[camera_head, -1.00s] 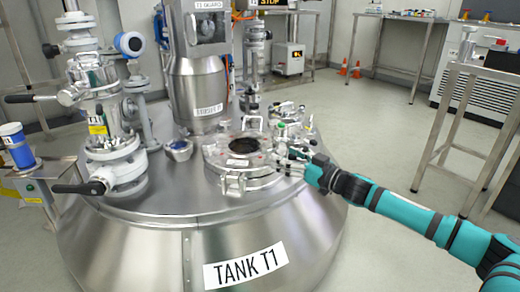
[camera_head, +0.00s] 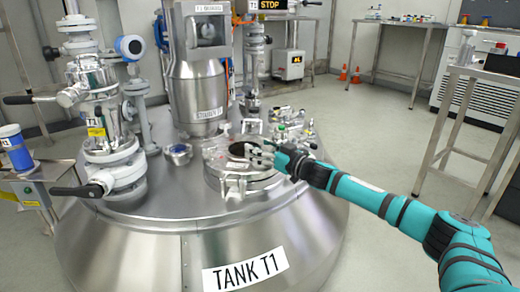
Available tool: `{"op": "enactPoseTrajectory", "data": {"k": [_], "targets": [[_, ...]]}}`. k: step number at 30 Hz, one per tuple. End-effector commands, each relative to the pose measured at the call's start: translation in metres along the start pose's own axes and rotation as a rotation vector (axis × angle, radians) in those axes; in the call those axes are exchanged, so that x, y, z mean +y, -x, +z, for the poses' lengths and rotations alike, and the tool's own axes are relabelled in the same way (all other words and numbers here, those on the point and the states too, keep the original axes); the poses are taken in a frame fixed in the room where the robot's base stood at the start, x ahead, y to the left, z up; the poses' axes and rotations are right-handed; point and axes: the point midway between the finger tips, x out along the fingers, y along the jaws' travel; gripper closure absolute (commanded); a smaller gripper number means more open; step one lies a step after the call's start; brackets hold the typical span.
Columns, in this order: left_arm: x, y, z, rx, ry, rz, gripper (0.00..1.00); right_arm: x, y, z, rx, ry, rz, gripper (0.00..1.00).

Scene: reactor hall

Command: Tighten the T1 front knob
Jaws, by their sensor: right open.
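Tank T1 (camera_head: 150,235) fills the middle of the head view, with a round hatch (camera_head: 212,172) on its top. A clamp with the front knob (camera_head: 233,187) sits on the near side of the hatch rim; its details are too small to tell how tight it is. My right gripper (camera_head: 257,155) comes in from the right and is open over the hatch's right part. It is behind the front knob and seems apart from it. The gripper hides part of the hatch's right side. My left gripper is not in view.
The agitator column (camera_head: 197,85) stands behind the hatch. White valves and pipes (camera_head: 112,165) rise at the left. Small fittings (camera_head: 290,128) stand behind my right gripper. A metal table (camera_head: 455,110) stands at the right. The tank's front top is clear.

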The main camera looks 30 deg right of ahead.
Motion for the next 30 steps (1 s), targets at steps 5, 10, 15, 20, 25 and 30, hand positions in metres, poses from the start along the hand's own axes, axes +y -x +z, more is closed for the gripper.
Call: {"op": "enactPoseTrajectory", "data": {"k": [5, 10, 15, 20, 25, 30], "targets": [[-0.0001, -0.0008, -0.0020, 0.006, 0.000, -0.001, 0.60, 0.0003, -0.0045, -0.0005, 0.000, 0.001, 0.000, 0.35], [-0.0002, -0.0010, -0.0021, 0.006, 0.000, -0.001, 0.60, 0.0001, -0.0044, -0.0002, 0.000, 0.001, 0.000, 0.35], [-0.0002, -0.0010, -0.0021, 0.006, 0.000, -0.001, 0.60, 0.0000, -0.0043, -0.0003, 0.000, 0.001, 0.000, 0.53], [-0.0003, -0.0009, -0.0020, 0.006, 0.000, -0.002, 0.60, 0.0001, -0.0043, -0.0003, 0.000, 0.001, 0.000, 0.73], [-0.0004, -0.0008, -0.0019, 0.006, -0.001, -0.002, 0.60, 0.0003, -0.0042, -0.0002, 0.000, 0.001, 0.000, 0.96], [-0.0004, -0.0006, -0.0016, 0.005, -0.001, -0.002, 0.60, 0.0006, -0.0039, 0.0002, -0.001, 0.000, 0.001, 1.00]]}}
